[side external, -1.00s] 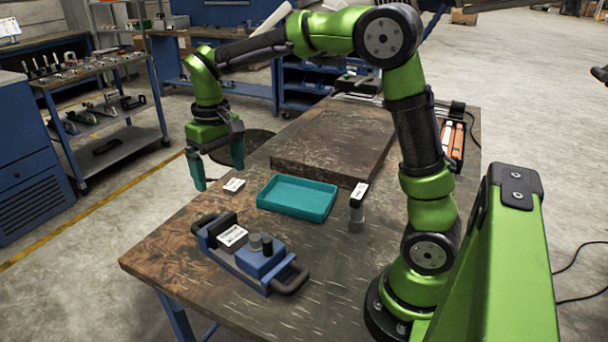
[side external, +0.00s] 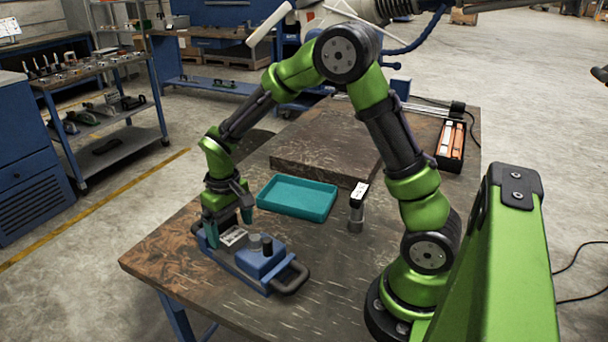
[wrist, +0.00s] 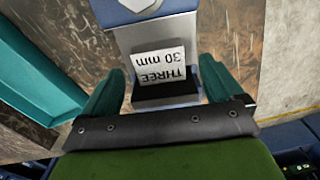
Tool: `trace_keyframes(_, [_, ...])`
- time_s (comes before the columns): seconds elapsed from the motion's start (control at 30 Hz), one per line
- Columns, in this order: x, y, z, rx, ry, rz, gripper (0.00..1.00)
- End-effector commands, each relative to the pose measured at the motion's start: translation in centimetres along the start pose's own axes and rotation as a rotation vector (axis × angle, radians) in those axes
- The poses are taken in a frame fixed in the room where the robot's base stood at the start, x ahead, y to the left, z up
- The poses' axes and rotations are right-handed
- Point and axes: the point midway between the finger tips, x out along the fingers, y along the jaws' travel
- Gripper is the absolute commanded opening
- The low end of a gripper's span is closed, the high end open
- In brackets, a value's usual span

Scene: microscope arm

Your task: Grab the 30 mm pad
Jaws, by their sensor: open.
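The 30 mm pad (wrist: 160,68) has a white label reading "THREE 30 mm", upside down in the wrist view, with a black part at its near edge. It sits on the blue tool with black handles (side external: 262,262), and its label (side external: 233,236) also shows in the side view. My gripper (side external: 229,226) is open and low over the left end of that tool. In the wrist view its teal fingers (wrist: 158,88) appear on either side of the pad, with gaps visible. Whether the fingertips are down at the pad's height I cannot tell.
A teal tray (side external: 298,212) lies beside the tool; its edge (wrist: 28,82) shows at left in the wrist view. A dark raised slab (side external: 330,145) lies behind. The front table area is clear.

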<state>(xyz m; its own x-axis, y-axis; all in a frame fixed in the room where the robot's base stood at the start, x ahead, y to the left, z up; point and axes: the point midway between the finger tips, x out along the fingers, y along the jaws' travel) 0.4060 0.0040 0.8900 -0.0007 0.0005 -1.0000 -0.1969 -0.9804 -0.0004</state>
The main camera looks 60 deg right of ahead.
Motion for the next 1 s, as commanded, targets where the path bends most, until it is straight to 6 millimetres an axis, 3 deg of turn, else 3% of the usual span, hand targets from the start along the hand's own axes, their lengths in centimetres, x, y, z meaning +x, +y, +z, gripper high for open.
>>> trace_keyframes(0.13, [1.8, 0.0, 0.0, 0.000, -0.001, 0.001, 0.94])
trace_keyframes(0.4, [2.2, 0.0, 0.0, 0.000, 0.001, 0.000, 0.94])
trace_keyframes(1.0, [2.1, 0.0, 0.0, 0.000, 0.001, 0.000, 0.04])
